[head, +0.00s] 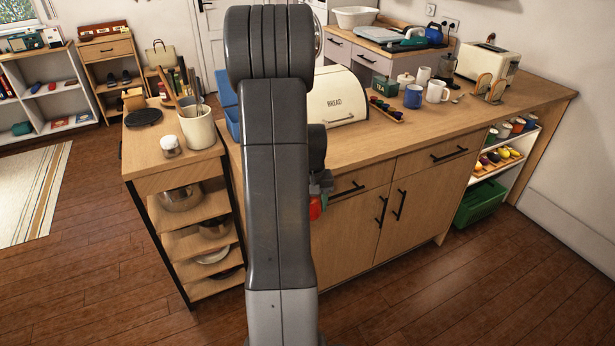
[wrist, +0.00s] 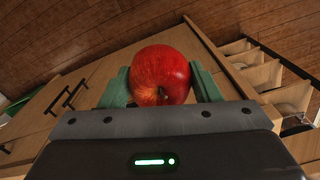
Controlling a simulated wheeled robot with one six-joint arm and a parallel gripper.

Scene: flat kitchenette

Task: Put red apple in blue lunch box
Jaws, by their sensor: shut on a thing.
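The red apple (wrist: 162,73) is held between the green fingertips of my gripper (wrist: 160,88) in the wrist view. In the head view a small part of the apple (head: 315,209) shows just right of my arm, in front of the cabinet drawers and below the counter top. My gripper is mostly hidden behind my arm there. A blue box (head: 232,122), likely the lunch box, stands on the counter just left of my arm. My arm hides most of it, so I cannot see its inside.
A cream bread bin (head: 338,98) stands right of my arm, with a row of small coloured items (head: 386,109) and mugs (head: 413,97) farther right. A utensil crock (head: 197,127) and a small jar (head: 171,146) stand at the left. The counter front right of my arm is clear.

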